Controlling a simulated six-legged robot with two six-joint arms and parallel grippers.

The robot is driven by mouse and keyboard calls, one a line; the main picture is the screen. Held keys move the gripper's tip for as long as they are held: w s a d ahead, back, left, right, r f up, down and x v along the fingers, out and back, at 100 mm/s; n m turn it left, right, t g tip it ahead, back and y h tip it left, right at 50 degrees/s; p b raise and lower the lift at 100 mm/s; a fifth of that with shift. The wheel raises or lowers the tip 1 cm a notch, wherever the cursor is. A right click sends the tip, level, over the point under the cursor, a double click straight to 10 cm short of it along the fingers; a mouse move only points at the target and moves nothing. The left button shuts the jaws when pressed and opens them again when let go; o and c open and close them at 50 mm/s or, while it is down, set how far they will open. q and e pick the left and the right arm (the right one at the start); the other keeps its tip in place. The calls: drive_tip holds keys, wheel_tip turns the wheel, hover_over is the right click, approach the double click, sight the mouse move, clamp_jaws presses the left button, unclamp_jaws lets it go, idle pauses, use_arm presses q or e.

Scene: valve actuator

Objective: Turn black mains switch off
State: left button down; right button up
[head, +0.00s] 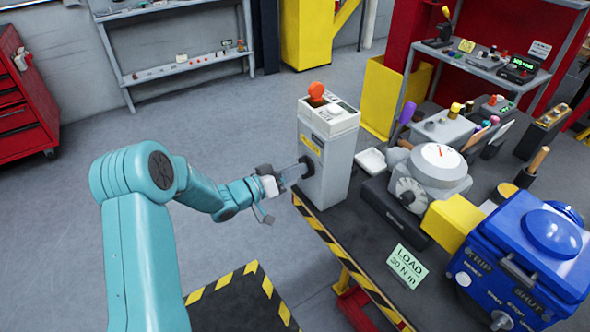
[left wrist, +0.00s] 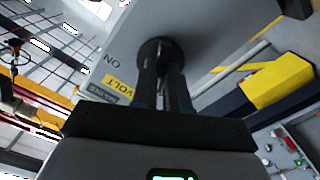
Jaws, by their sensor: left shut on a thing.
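The black mains switch (head: 307,167) sits on the left side face of a grey box (head: 330,146), which has a yellow label and an orange knob on top. In the left wrist view the switch (left wrist: 155,48) shows as a dark round base on the grey panel. The letters "ON" and a yellow "VOLT" label are beside it. My left gripper (head: 296,172) reaches in from the left and is shut on the switch. In the wrist view its two dark fingers (left wrist: 162,88) close around the handle and hide most of it. My right gripper is not in view.
The grey box stands at the left end of a dark bench with a striped edge (head: 335,243). Right of it are a white-topped actuator (head: 435,165), a yellow block (head: 453,221), a blue housing (head: 520,262) and a "LOAD" sign (head: 407,267). Open floor lies left.

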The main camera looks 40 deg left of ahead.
use_arm(q)
drive_tip(key=shift+f+n, duration=0.15)
drive_tip(key=shift+n, duration=0.85)
drive_tip(key=c, duration=1.1)
unclamp_jaws()
drive_tip(key=shift+s, duration=0.1)
drive_tip(key=shift+c, duration=0.2)
drive_tip(key=b+v, duration=0.2)
drive_tip(key=v, duration=1.4)
drive_tip(key=shift+s+a, duration=0.1)
